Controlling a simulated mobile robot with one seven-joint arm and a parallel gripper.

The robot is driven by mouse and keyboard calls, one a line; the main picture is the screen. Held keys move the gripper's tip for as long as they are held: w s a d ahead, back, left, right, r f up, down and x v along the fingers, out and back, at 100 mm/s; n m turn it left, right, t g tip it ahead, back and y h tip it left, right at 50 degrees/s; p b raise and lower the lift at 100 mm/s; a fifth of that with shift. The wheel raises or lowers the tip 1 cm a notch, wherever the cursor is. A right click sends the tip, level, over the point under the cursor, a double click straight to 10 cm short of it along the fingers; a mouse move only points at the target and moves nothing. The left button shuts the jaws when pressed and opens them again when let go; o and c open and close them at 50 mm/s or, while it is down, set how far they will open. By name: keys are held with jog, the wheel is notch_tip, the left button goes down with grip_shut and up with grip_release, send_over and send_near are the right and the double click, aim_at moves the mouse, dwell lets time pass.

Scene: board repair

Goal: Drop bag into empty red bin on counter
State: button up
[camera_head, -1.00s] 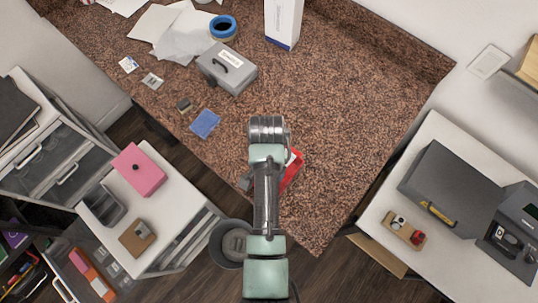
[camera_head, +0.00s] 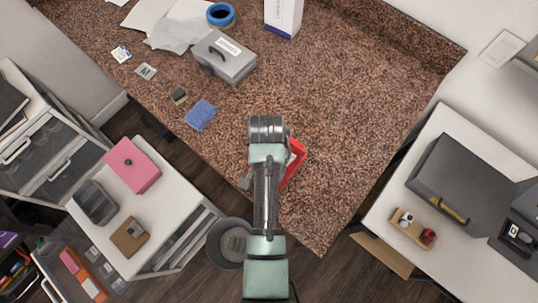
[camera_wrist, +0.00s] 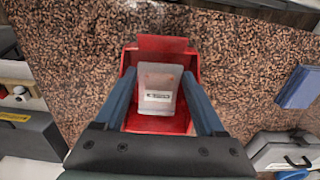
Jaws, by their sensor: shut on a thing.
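The bag (camera_wrist: 158,88) is small and pale, with a printed label, and shows between the two blue fingers of my gripper (camera_wrist: 159,84) in the wrist view. My gripper is shut on it. The red bin (camera_wrist: 160,44) lies behind and around the bag in this view, on the counter (camera_head: 345,120). I cannot tell how far the bag is above the bin floor. In the head view, the red bin (camera_head: 297,160) shows only at its right edge, because my arm covers the rest. The bag and fingertips are hidden there.
A blue sponge-like block (camera_head: 201,115), a grey case (camera_head: 225,58), blue tape (camera_head: 221,14) and a white box (camera_head: 284,18) are on the counter. A side table with a pink box (camera_head: 132,165) stands left. The counter right of the bin is clear.

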jog(key=o, duration=1.3)
jog(key=shift+s+a+r+p, duration=0.1)
jog(key=shift+r+p, duration=0.3)
jog(key=shift+r, duration=2.9)
jog(key=shift+s+r+p, duration=0.1)
jog(key=shift+r+p, duration=0.25)
jog(key=shift+r, duration=2.9)
jog(key=shift+w+f, duration=0.1)
